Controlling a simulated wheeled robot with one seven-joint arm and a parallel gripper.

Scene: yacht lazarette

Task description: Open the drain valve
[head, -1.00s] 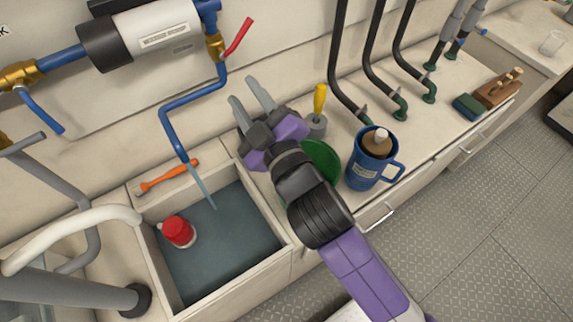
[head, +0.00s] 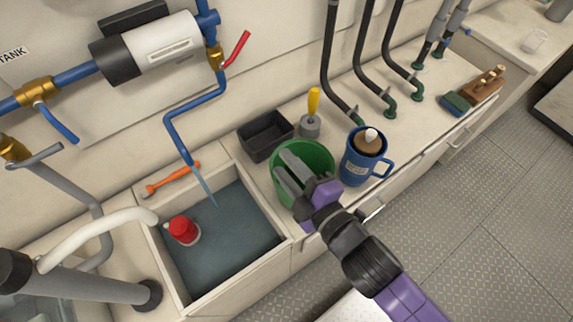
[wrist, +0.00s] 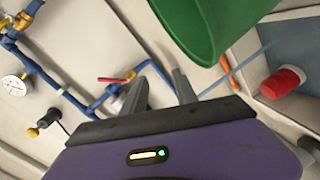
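No label in view says which valve is the drain valve. A brass valve (head: 215,58) with a red lever (head: 238,48) sits on the blue pipe above the sink; the red lever also shows in the wrist view (wrist: 113,80). Another brass valve (head: 38,90) has a blue lever (head: 58,122). A third brass valve (head: 12,148), at the left edge, has a grey lever (head: 38,156). My gripper (head: 284,178) is open and empty, its fingers apart in the wrist view (wrist: 160,86). It is in front of the green bucket (head: 309,150), away from all three valves.
The sink (head: 285,248) holds a red-capped object (head: 184,230). An orange tool (head: 172,179) lies at its back edge. A black tray (head: 264,146), yellow-handled tool (head: 314,103) and blue mug (head: 355,165) stand along the counter. Black hoses (head: 328,60) rise farther right.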

